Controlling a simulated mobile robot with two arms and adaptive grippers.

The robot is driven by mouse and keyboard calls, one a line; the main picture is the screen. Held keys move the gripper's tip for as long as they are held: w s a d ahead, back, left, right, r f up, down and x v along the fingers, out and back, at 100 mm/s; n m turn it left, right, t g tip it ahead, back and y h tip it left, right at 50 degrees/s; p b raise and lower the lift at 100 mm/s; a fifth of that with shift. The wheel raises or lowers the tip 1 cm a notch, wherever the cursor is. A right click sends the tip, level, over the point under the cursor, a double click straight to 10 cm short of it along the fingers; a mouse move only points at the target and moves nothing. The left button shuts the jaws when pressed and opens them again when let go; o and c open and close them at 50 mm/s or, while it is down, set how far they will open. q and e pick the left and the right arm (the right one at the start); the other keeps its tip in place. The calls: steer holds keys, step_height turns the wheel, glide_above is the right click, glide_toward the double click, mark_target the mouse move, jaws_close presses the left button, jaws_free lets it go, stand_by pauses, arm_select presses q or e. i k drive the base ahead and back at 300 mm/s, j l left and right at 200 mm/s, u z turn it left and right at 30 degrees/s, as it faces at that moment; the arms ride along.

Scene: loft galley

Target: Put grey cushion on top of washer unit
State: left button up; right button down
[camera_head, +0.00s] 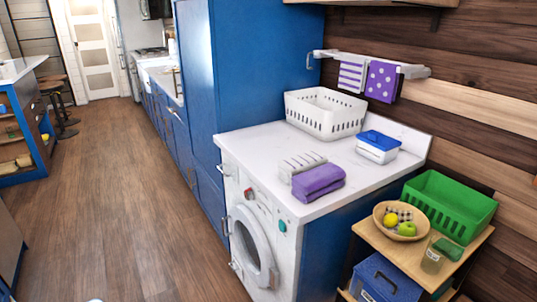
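The washer unit (285,232) stands right of centre, a white front-loading machine with a round door under a pale marble-like top (258,152). On that top sit a white slotted basket (325,124), a white box with a blue lid (377,153), a folded purple towel (318,184) and a white, grey-striped item (300,162) beside the towel. Bare top shows at the left and between these things. I see no grey cushion in the head view. Neither of my grippers is in view.
A wooden shelf cart (368,232) at the lower right holds a fruit bowl (381,225), a green basket (455,219), a glass jar (432,262) and a blue case (388,282). A tall blue cabinet (250,60) adjoins the washer. Wood floor (130,200) is clear at left.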

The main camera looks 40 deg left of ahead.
mark_target(282, 147)
steer(key=u, duration=1.7)
steer(key=i+u, duration=0.2)
steer(key=u, duration=0.2)
steer(key=i+u, duration=0.25)
steer(key=u, duration=0.2)
steer(key=i+u, duration=0.2)
steer(key=u, duration=0.2)
steer(key=i+l, duration=0.15)
steer(key=i, duration=0.25)
steer(key=i+l, duration=0.15)
steer(key=i, duration=0.25)
steer(key=i+l, duration=0.2)
steer(key=i, duration=0.2)
steer(key=i+l, duration=0.15)
steer(key=i, duration=0.3)
steer(key=i+j+z, duration=0.1)
steer(key=i+z, duration=0.3)
steer(key=i+j+z, duration=0.45)
steer(key=i, duration=0.15)
steer(key=l+z, duration=0.1)
steer(key=z, duration=1.75)
